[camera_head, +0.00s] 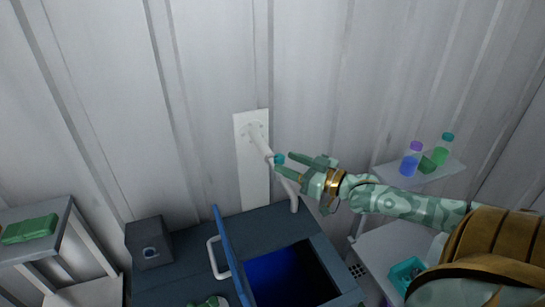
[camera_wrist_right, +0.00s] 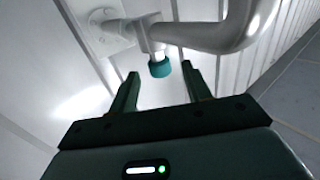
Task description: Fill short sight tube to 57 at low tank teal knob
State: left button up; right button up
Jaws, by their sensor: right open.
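The teal knob (camera_head: 279,158) sits on a white pipe fitting that comes out from a white wall plate (camera_head: 252,180). In the right wrist view the teal knob (camera_wrist_right: 160,68) shows just beyond and between the fingertips. My right gripper (camera_head: 284,163) is open, with its green fingers pointing left at the knob; whether they touch it I cannot tell. The white pipe (camera_wrist_right: 225,35) bends away beside the knob. A dark blue tank (camera_head: 180,270) with a raised blue lid (camera_head: 228,260) stands below. I cannot make out a sight tube or its reading.
A shelf (camera_head: 435,170) at right holds a purple-capped bottle (camera_head: 411,160), a teal-capped bottle (camera_head: 442,150) and a green block. A dark box (camera_head: 149,243) stands at the tank's left. A side table (camera_head: 60,222) bears a green item (camera_head: 30,229). A small green object (camera_head: 208,302) shows at the bottom edge.

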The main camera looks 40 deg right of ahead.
jog(key=x, duration=0.5)
jog(key=shift+w+a, duration=0.1)
jog(key=shift+w, duration=0.3)
jog(key=c, duration=1)
